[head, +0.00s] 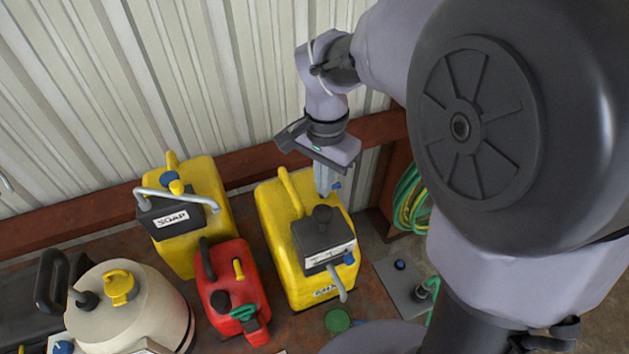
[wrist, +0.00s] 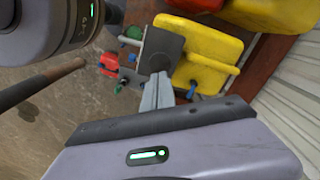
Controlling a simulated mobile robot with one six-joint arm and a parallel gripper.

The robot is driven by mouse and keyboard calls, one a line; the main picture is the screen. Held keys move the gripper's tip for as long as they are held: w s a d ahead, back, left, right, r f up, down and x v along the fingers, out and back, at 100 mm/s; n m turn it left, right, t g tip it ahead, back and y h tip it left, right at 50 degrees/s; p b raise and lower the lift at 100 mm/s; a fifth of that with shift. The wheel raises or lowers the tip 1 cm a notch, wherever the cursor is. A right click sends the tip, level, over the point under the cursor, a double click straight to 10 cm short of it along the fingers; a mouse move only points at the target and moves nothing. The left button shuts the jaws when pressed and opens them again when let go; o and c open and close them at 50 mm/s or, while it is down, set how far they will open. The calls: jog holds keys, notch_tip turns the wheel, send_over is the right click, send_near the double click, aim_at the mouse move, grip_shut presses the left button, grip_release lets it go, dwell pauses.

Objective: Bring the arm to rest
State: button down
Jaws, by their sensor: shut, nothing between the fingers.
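My gripper (head: 324,190) points down, its fingers shut together with nothing between them. In the head view it hangs over the back right part of a yellow canister (head: 272,227) with a black top block; I cannot tell whether it touches. The wrist view shows the closed fingertips (wrist: 162,76) in front of a dark block and yellow surfaces. My arm reaches in from the upper right of the head view, and its large dark joint hides much of the right side.
A yellow canister labelled SOAP (head: 220,226), a red can (head: 234,275) and a cream jug (head: 96,301) crowd the bench to the left. A grey plate (head: 396,281) lies at right. A coiled green hose (head: 409,198) hangs beyond the bench end. A corrugated wall (head: 150,75) stands behind.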

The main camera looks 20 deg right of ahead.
jog(key=s+a+r+n+t+y, duration=0.1)
jog(key=s+a+r+n+t, duration=0.1)
jog(key=s+r+n+t, duration=0.25)
jog(key=s+a+r+n+t+y, duration=0.1)
jog(key=s+a+r+n+t, duration=0.15)
jog(key=s+r, duration=0.45)
jog(key=s+d+f+g+b, duration=0.1)
jog(key=s+f+b, duration=0.2)
jog(key=f+b, duration=3.4)
notch_tip(320, 180, down, 4)
jog(key=shift+s+f+m, duration=0.15)
jog(key=shift+s+m, duration=0.05)
jog(key=shift+m, duration=0.2)
jog(key=shift+d, duration=0.1)
